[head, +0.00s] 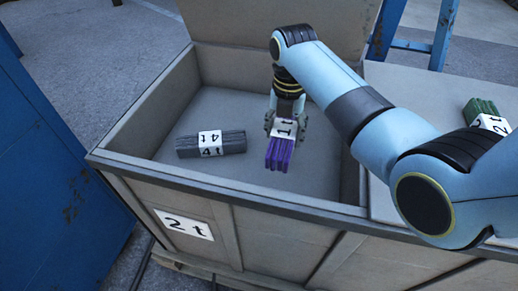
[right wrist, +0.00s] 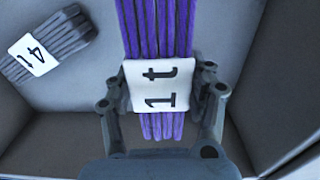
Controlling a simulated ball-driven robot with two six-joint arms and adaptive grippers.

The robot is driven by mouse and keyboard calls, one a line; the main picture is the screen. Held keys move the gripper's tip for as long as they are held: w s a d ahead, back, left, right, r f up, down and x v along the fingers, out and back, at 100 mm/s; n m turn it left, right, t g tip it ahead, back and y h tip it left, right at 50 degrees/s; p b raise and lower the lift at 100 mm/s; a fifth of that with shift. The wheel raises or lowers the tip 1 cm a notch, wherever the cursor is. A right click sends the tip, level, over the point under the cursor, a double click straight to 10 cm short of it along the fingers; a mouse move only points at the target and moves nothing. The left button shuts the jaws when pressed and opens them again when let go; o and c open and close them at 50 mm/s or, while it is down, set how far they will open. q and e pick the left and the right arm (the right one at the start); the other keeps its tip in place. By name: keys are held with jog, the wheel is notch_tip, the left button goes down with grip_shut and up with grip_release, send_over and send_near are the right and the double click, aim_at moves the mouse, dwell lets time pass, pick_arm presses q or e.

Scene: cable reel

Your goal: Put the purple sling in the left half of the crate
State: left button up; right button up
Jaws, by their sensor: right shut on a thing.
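The purple sling (head: 279,154) is a folded bundle with a white label reading "1t". My right gripper (head: 285,127) is shut on it around the label, and holds it within the crate's open left half. The sling also shows in the right wrist view (right wrist: 158,30), between the two fingers (right wrist: 165,95). The crate (head: 130,170) is a grey box with "2t" on its front. A grey sling (head: 230,143) labelled "4t" lies on the floor of the left half, left of the purple one. I cannot tell if the purple sling touches the floor. My left gripper does not show.
A green sling (head: 482,110) lies at the right, on the crate's right part, partly behind my right arm. A raised lid (head: 290,20) stands behind the left half. A blue cabinet (head: 55,180) is at the left. Crate floor around the grey sling is bare.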

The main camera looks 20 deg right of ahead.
aim_at(285, 128)
notch_tip(285, 128, down, 5)
jog(key=shift+f+b, duration=0.1)
jog(key=shift+b, duration=0.7)
notch_tip(285, 128, down, 3)
jog(key=shift+f+b, duration=0.2)
jog(key=shift+b, duration=0.55)
jog(key=o, duration=1.4)
notch_tip(285, 128, up, 11)
jog(key=p, duration=0.4)
jog(key=shift+f+p, duration=0.1)
jog(key=shift+p, duration=0.2)
jog(key=shift+r, duration=0.65)
